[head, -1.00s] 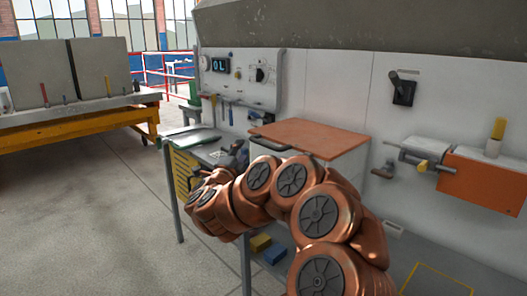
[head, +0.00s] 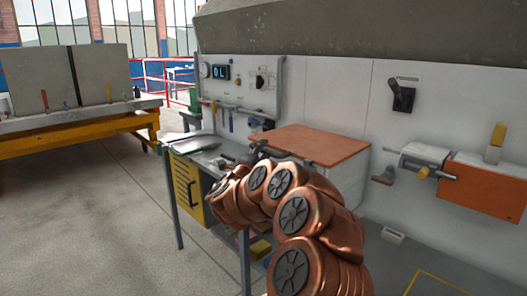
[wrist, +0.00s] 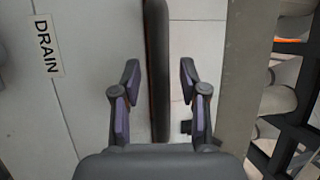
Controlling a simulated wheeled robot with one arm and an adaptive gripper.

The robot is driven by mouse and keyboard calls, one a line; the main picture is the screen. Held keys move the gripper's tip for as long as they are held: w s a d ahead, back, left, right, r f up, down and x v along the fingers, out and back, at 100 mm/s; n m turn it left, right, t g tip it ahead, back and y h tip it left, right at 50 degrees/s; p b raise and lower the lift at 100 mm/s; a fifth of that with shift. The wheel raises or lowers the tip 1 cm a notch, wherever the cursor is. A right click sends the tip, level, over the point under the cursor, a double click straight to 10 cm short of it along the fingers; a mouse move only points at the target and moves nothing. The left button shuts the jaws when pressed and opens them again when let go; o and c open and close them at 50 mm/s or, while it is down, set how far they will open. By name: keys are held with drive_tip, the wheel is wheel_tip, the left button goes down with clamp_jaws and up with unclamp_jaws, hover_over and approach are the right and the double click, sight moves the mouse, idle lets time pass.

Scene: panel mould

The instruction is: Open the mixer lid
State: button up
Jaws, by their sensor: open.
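The mixer lid (head: 322,142) is a flat orange-brown board lying level on a pale box against the wall in the head view. A dark bar (wrist: 157,40), apparently the lid's handle, runs upright through the middle of the wrist view, with a thin orange edge beside it. My gripper (wrist: 159,78) is open, with one finger on each side of the bar and gaps on both sides. In the head view my gripper (head: 260,152) is small and dark at the lid's front left edge; its fingers and the handle are hard to tell apart there.
A "DRAIN" label (wrist: 45,46) is on a pale surface at left in the wrist view. A grey bench (head: 195,147) with a yellow cabinet (head: 187,190) stands left of the lid. An orange wall box (head: 480,187) is at right. Floor at left is clear.

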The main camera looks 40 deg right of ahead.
drive_tip(key=shift+d, duration=0.2)
drive_tip(key=shift+c, duration=0.3)
clamp_jaws()
idle(0.3)
